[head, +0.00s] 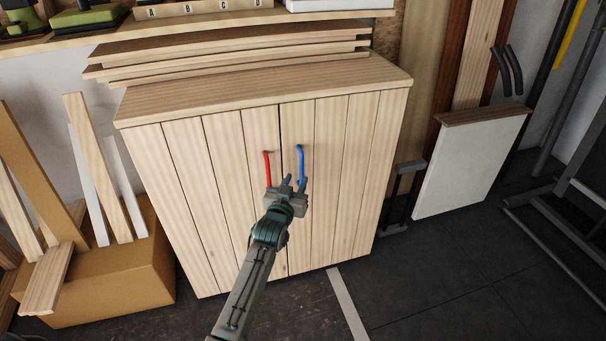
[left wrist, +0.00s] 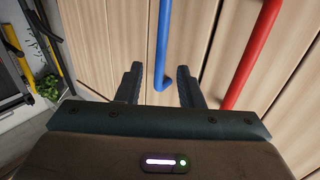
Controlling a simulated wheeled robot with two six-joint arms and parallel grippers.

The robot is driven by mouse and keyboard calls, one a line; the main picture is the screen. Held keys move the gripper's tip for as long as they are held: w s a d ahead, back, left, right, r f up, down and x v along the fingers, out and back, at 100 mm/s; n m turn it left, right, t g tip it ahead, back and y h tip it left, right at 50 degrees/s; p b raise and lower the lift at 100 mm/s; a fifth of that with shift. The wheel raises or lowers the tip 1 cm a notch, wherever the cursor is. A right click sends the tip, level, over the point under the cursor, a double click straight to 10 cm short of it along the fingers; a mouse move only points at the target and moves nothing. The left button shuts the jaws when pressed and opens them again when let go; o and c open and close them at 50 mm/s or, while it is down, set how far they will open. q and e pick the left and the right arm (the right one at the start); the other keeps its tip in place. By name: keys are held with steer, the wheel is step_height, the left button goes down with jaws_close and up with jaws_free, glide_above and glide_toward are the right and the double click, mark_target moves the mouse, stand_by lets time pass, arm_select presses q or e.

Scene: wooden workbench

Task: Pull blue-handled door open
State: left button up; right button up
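A pale wooden cabinet (head: 215,160) has two plank doors, both closed. The blue handle (head: 300,163) is on the right door beside the middle seam, and the red handle (head: 267,166) is on the left door. My left gripper (head: 293,183) is in front of the doors at the lower end of the blue handle. In the left wrist view, the left gripper (left wrist: 160,88) is open, with the blue handle (left wrist: 163,45) between its fingers in the picture and neither finger touching it visibly. The red handle (left wrist: 255,55) is outside the fingers. My right gripper is not in view.
Boards (head: 230,55) lie on top of the cabinet. A brown box (head: 120,270) with upright planks stands at the left. A white panel (head: 470,165) and a dark metal rack (head: 560,190) stand at the right. The floor right of the cabinet is mostly clear.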

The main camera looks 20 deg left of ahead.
mark_target(301, 170)
arm_select(q)
steer(key=w, duration=0.5)
steer(key=shift+a, duration=0.1)
jaws_close()
